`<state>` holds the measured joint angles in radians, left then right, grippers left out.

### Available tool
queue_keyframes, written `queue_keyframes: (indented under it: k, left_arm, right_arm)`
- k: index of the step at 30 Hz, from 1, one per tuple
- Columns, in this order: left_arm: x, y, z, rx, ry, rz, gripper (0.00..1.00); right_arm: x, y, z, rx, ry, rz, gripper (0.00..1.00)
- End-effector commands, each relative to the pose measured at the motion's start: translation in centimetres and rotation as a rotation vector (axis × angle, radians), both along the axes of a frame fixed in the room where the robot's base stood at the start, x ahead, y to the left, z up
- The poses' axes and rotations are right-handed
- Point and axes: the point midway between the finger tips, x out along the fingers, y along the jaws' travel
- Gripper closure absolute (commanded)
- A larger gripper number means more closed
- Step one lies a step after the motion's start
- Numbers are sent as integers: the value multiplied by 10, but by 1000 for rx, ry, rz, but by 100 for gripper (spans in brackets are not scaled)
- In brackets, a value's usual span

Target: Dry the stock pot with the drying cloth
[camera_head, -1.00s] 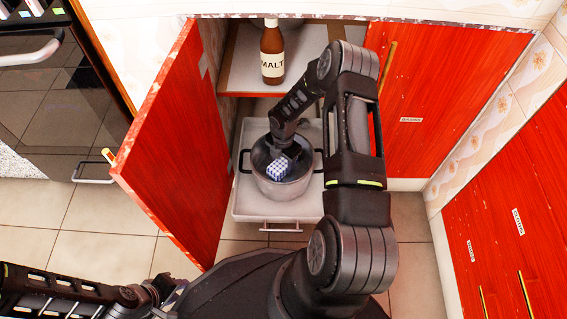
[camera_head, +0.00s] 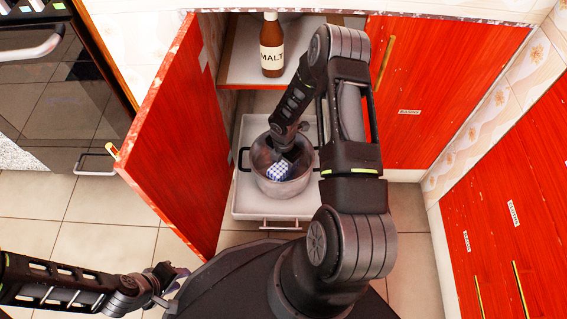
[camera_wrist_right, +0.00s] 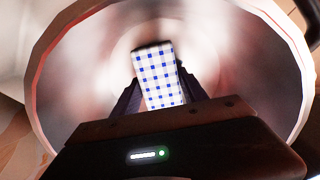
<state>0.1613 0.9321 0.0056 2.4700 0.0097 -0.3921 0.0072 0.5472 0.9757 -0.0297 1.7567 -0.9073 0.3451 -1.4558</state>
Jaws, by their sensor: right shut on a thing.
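The stock pot (camera_head: 284,188) is a grey metal pot with two dark side handles, standing in a pulled-out white drawer. The drying cloth (camera_head: 279,172) is white with blue checks and is inside the pot. My right gripper (camera_head: 283,162) reaches down into the pot and is shut on the cloth. In the right wrist view the cloth (camera_wrist_right: 160,75) sticks out between the fingers, with the pot's inner wall (camera_wrist_right: 75,95) around it. Whether the cloth touches the wall cannot be told. My left gripper (camera_head: 170,287) is low at the left, away from the pot; its fingers are unclear.
The white drawer (camera_head: 245,208) slides out below a shelf with a malt bottle (camera_head: 272,45). An open red cabinet door (camera_head: 180,140) stands close at the left. Red cabinets (camera_head: 425,95) close off the right. Tiled floor (camera_head: 110,225) is free at the left.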

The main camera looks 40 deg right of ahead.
Motion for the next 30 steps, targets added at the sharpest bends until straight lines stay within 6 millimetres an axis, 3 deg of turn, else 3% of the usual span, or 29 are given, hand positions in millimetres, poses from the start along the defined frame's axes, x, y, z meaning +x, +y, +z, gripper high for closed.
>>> queue_keyframes:
  k: [15, 30]
  left_arm:
    - [0, 0, -15, 0, 0, 0, 67]
    - [0, 0, -14, 0, 0, 0, 67]
  right_arm:
    - [33, -23, -4, -2, -2, -1, 88]
    - [34, -23, -2, 1, 1, 1, 88]
